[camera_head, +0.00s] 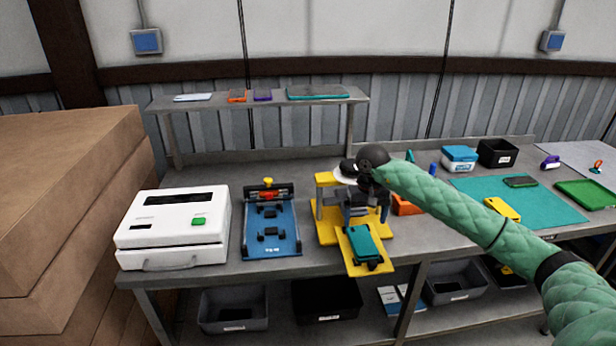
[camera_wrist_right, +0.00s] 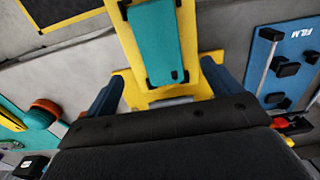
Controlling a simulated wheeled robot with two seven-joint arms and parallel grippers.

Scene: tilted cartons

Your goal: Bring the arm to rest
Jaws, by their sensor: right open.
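My right arm, in a green quilted sleeve, reaches in from the right in the head view. Its right gripper (camera_head: 366,211) is over the yellow press-like fixture (camera_head: 325,228), pointing down. In the right wrist view the two dark blue fingers of the right gripper (camera_wrist_right: 162,78) stand wide apart with nothing held between them. A teal phone-shaped piece (camera_head: 362,242) lies on the fixture's yellow front plate; the teal piece also shows in the wrist view (camera_wrist_right: 154,40), beyond the fingers. The arm hides part of the fixture. My left gripper is out of view.
A blue film fixture (camera_head: 270,240) and a white machine (camera_head: 172,228) stand left on the grey bench. A teal mat (camera_head: 540,210), a black bin (camera_head: 497,153) and a blue-and-white box (camera_head: 459,158) are right. Cardboard cartons (camera_head: 70,200) stand far left. A raised shelf (camera_head: 270,101) runs behind.

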